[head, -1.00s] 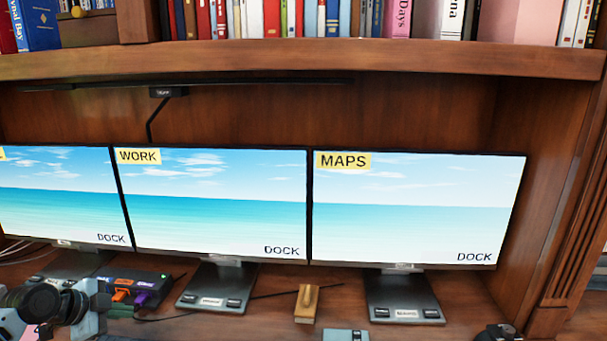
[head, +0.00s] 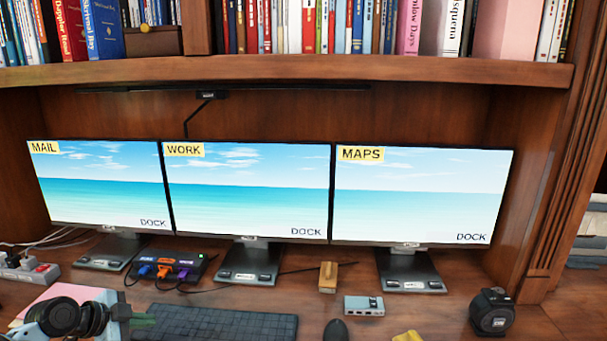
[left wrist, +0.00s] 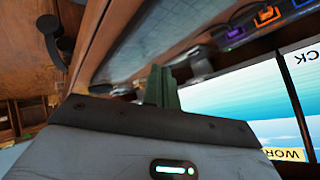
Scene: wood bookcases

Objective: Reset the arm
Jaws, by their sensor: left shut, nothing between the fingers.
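My left gripper (head: 146,321) shows at the lower left of the head view, over the front left of the desk. Its green fingers are together with nothing between them, and they point right toward the keyboard (head: 215,325). The dark joints and pale links behind it are my left arm. In the left wrist view the shut green fingers (left wrist: 160,84) stand up past the grey gripper body, and the picture is strongly tilted. My right gripper is in neither view.
Three monitors labelled MAIL (head: 98,190), WORK (head: 248,195) and MAPS (head: 420,200) stand along the back. A dock with plugs (head: 180,268), a small wooden block (head: 328,278), a grey box (head: 363,306), a mouse (head: 336,330) and a black device (head: 492,311) lie on the desk.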

